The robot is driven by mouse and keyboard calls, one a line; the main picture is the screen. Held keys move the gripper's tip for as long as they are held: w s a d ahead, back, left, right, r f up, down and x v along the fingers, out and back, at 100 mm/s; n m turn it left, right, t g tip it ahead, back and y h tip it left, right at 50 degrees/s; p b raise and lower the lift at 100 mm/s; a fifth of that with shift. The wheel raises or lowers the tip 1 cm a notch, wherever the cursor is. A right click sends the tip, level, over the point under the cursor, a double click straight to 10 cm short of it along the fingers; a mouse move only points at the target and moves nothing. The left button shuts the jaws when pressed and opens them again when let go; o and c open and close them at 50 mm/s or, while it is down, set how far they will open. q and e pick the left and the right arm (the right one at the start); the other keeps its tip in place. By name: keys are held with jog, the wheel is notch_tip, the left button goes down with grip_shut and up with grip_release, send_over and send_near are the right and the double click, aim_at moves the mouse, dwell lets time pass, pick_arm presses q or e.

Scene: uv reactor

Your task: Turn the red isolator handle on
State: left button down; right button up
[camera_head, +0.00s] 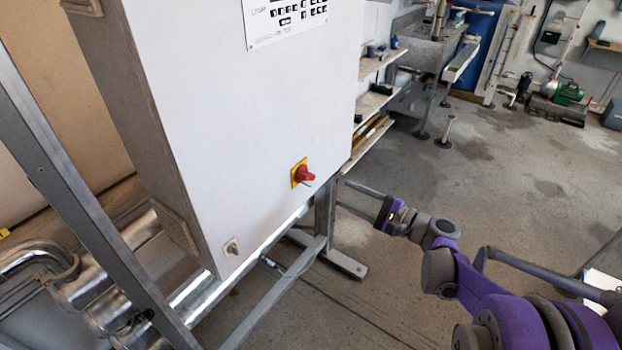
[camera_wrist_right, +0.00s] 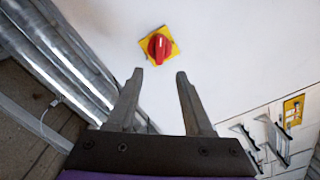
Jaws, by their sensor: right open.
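The red isolator handle (camera_head: 304,174) sits on a yellow square plate (camera_head: 295,172) low on the front of the white cabinet (camera_head: 235,110). In the right wrist view the red handle (camera_wrist_right: 159,47) lies just beyond the fingertips, on its yellow plate (camera_wrist_right: 174,50). My right gripper (camera_head: 341,194) is in front of the cabinet, right of and slightly below the handle in the head view. Its two fingers (camera_wrist_right: 159,75) are apart with nothing between them, and they do not touch the handle. My left gripper is not in view.
A small round lock (camera_head: 232,246) is on the cabinet's lower part. A metal frame (camera_head: 325,215) supports the cabinet, and shiny pipes (camera_head: 95,290) run at lower left. Shelves (camera_head: 372,105) stand behind. The floor (camera_head: 490,190) at right is mostly clear.

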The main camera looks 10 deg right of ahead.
aim_at(311, 178)
jog(key=p+x, duration=0.1)
jog(key=x, duration=0.9)
jog(key=shift+w+a, duration=0.15)
jog(key=shift+a, duration=0.1)
grip_shut()
